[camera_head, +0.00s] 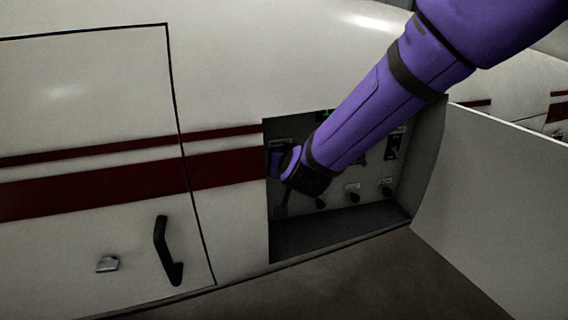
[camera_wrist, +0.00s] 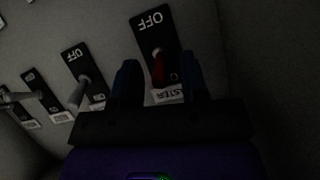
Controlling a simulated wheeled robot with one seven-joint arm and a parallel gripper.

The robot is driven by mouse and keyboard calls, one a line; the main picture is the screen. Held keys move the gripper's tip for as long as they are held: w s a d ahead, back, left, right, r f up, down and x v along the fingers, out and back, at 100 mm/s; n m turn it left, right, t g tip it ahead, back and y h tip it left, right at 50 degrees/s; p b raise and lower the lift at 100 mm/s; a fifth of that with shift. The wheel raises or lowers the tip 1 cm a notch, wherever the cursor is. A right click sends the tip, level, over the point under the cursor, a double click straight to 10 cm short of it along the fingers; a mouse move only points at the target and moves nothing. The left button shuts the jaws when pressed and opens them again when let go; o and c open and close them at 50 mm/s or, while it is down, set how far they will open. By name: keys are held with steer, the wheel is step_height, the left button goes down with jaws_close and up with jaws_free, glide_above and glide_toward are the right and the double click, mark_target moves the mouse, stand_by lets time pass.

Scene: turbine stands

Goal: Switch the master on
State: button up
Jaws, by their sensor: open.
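The master switch (camera_wrist: 150,22) is a black plate with a red lever (camera_wrist: 158,70), set in the panel in the wrist view. "OFF" appears upside down at the plate's upper end, and a partly covered label reading "STER" is at its lower end. My gripper (camera_wrist: 160,78) is open, its two dark fingers on either side of the red lever in the picture. I cannot tell whether they touch it. In the head view my gripper (camera_head: 280,165) is inside the left part of the open compartment, and my arm hides much of the panel.
Other switches with grey levers (camera_wrist: 84,86) stand in a row to the left in the wrist view. The compartment (camera_head: 345,230) has several dark knobs (camera_head: 353,197) low on its panel. An open door (camera_head: 500,190) stands to its right. A closed door with a black handle (camera_head: 166,250) is left.

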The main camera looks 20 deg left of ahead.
steer(key=v, duration=1)
steer(key=shift+s+d, duration=0.15)
steer(key=shift+s, duration=0.05)
steer(key=shift+r, duration=0.1)
steer(key=d+r+g, duration=0.1)
steer(key=d+r, duration=0.3)
steer(key=d, duration=0.3)
steer(key=d+r+h, duration=0.1)
steer(key=d+r, duration=0.2)
steer(key=d, duration=0.4)
steer(key=d+r+g, duration=0.1)
steer(key=d+r, duration=0.3)
steer(key=d, duration=0.3)
steer(key=s+d+m+g+h, duration=0.1)
steer(key=s+d+m+h, duration=0.1)
steer(key=s+d, duration=0.7)
steer(key=s+d+m+g+h, duration=0.2)
steer(key=s+d, duration=0.7)
steer(key=d, duration=0.5)
steer(key=shift+d+r+h, duration=0.15)
steer(key=shift+r+h, duration=0.3)
steer(key=shift+h, duration=0.35)
